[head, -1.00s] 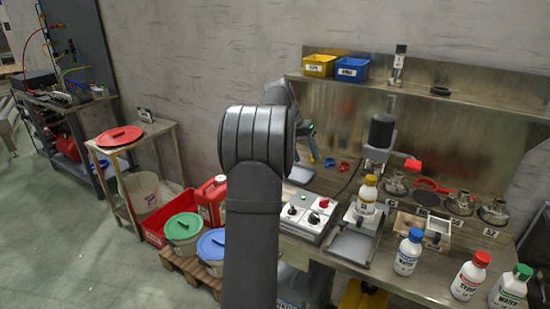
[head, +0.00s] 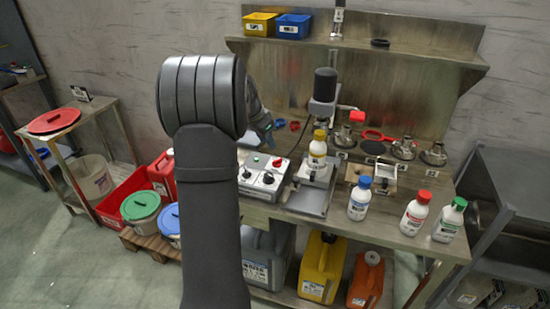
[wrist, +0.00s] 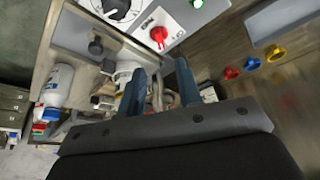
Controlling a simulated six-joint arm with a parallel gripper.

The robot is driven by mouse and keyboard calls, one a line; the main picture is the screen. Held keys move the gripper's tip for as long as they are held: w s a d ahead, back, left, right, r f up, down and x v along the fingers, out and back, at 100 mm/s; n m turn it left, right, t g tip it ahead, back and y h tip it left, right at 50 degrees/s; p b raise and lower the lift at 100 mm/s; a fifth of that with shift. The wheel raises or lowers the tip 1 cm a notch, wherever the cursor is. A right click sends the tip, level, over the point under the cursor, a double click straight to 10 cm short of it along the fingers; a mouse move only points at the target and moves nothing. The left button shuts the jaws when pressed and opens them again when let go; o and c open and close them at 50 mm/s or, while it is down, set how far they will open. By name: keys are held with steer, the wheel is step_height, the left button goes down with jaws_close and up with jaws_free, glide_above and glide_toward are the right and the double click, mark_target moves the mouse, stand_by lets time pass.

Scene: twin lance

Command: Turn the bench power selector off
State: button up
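The control box (head: 262,182) stands on the bench, left of the bottle stand. It has two black dials with white scales and a red knob (head: 277,163) at its back. In the wrist view the red knob (wrist: 158,35) is near the top, beside a lit green lamp (wrist: 197,4) and a black dial (wrist: 116,8). The labels are too small to read surely. My gripper (wrist: 160,82) has its two blue fingers apart with nothing between them, clear of the knob. In the head view it (head: 265,128) shows partly behind my arm, above and behind the box.
A yellow-capped bottle (head: 317,150) stands under the mixer head (head: 325,87), right of the box. Blue-, red- and green-capped bottles line the bench's front right. The shelf (head: 400,55) overhangs the bench's back.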

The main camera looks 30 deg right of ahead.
mark_target(275, 161)
steer(key=x, duration=1)
jaws_close()
